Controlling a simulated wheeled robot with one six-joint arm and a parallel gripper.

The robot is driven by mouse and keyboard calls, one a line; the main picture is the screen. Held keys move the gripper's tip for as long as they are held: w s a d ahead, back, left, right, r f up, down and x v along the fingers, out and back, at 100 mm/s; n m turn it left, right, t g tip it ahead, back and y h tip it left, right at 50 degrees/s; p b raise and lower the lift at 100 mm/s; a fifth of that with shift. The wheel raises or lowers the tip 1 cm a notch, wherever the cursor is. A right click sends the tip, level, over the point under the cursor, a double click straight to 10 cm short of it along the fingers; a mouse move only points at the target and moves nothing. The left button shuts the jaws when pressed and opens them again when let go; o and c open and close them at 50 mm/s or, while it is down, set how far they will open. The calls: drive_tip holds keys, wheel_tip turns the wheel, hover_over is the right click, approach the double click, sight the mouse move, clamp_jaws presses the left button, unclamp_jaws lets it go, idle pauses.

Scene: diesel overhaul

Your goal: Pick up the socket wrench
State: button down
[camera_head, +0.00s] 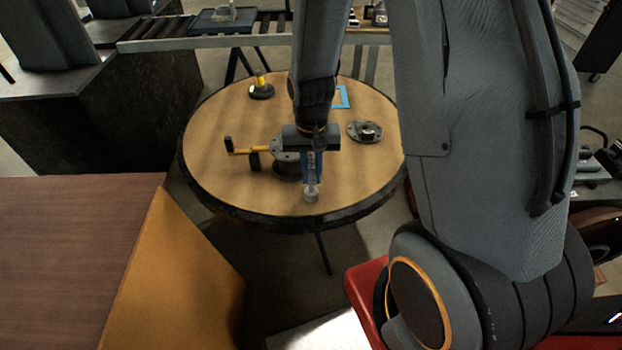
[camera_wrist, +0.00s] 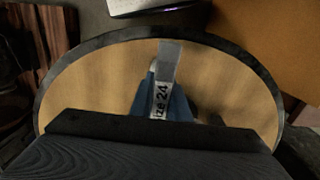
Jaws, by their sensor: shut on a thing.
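The socket wrench (camera_head: 311,193) shows in the head view as a grey socket-like end below my gripper, near the front edge of the round table. In the wrist view it is a grey bar (camera_wrist: 168,65) with a partly visible label reading "ize 24". My gripper (camera_head: 312,152) is shut on it, over the front half of the table. Blue surfaces show beside and below the bar; I cannot tell what they belong to. The fingertips and the wrench's upper part are mostly hidden. I cannot tell whether it touches the table.
On the round wooden table (camera_head: 225,115) are a yellow-armed tool (camera_head: 243,151), a dark round part just behind my gripper, a flanged disc (camera_head: 366,132), a blue frame (camera_head: 342,97) and a yellow-topped part (camera_head: 262,88). A roller conveyor (camera_head: 190,41) stands behind. A brown-topped block (camera_head: 70,260) is at left front.

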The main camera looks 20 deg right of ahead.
drive_tip(key=shift+r, duration=0.1)
drive_tip(key=shift+r+b, duration=0.65)
drive_tip(key=shift+r, duration=4.3)
drive_tip(key=c, duration=2.3)
unclamp_jaws()
clamp_jaws()
